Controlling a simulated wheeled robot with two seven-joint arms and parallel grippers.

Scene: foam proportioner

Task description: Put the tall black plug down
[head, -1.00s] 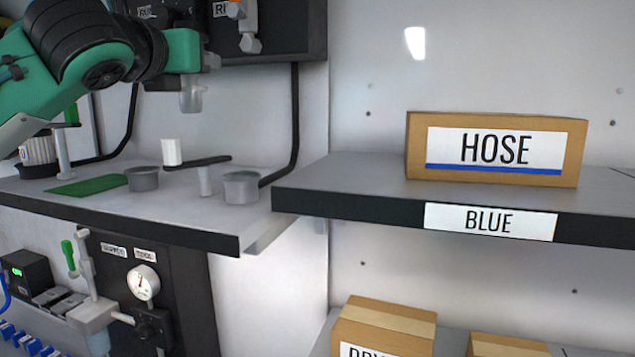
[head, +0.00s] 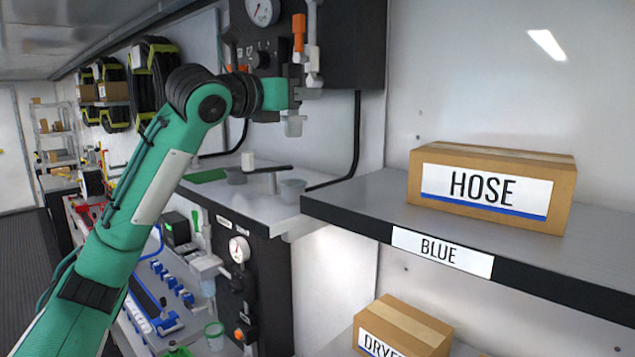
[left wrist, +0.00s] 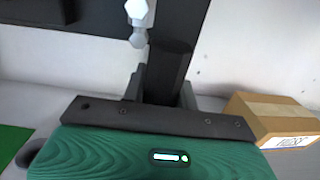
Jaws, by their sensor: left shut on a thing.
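My left gripper (head: 292,125) is raised in front of the wall panel, above the grey counter (head: 305,222). In the left wrist view, a tall black plug (left wrist: 169,72) stands up between the grey fingers of the left gripper (left wrist: 162,92), which are shut on it. The plug's lower part is hidden by the gripper body. My right gripper is in neither view.
A HOSE box (head: 490,188) stands on the shelf to the right. The panel has valves and an orange handle (head: 298,33).

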